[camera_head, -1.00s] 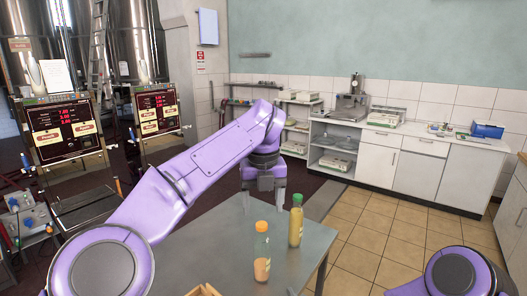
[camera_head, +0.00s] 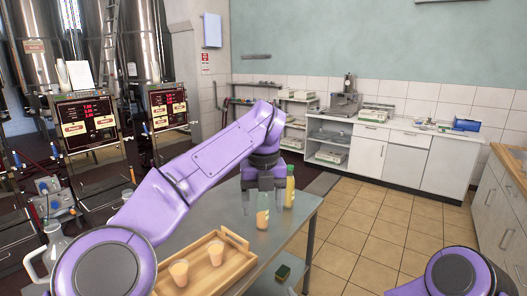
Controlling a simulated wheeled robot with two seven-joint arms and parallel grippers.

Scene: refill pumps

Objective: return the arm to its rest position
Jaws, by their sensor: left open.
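My left arm reaches in from the left, bent at the elbow. My left gripper (camera_head: 264,184) points down with its fingers apart and empty. It hangs in front of the metal table (camera_head: 222,222) in the picture, near two bottles. An orange-labelled clear bottle (camera_head: 262,213) stands on the table just below the gripper in the picture. A yellow bottle (camera_head: 290,188) stands to its right. Whether the fingers are close to the bottles cannot be told. Of my right arm only a purple joint shows at the lower right; its gripper is out of view.
A clear jug (camera_head: 58,243) is at the left. Two pump panels (camera_head: 88,125) stand behind at the left. The tiled floor (camera_head: 365,235) to the right is clear.

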